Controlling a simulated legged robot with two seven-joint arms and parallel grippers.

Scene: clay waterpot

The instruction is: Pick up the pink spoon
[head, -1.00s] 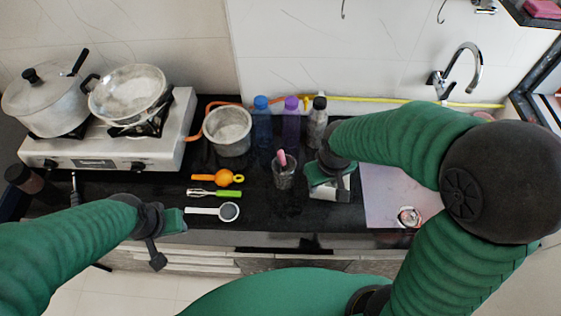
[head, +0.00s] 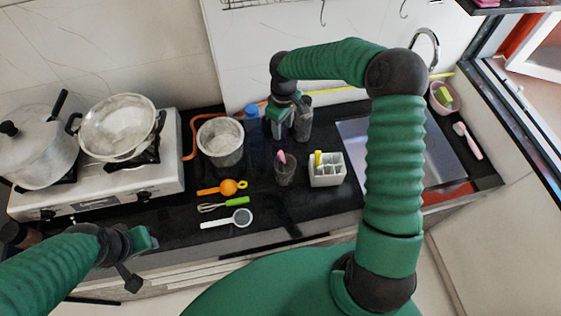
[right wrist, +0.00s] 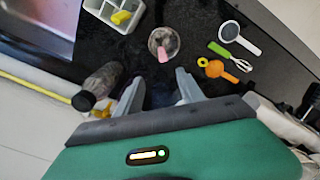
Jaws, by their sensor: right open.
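The pink spoon (head: 281,157) stands in a clear glass (head: 285,174) on the black counter, with its pink end above the rim. In the right wrist view the spoon (right wrist: 162,54) and the glass (right wrist: 156,35) lie just beyond my fingertips. My right gripper (head: 281,122) is over the back of the counter by the bottles, behind the glass in the head view. Its fingers (right wrist: 160,84) are apart with nothing between them, and not touching the spoon. My left gripper (head: 146,241) is at the lower left, away from the spoon; its jaw opening is unclear.
A white caddy (head: 326,176) stands right of the glass. A dark bottle (head: 303,121) and a blue bottle (head: 252,127) stand close to my right gripper. A metal pot (head: 221,145) is left of the glass. An orange tool (head: 222,188), a whisk (head: 222,204) and a strainer (head: 229,219) lie in front.

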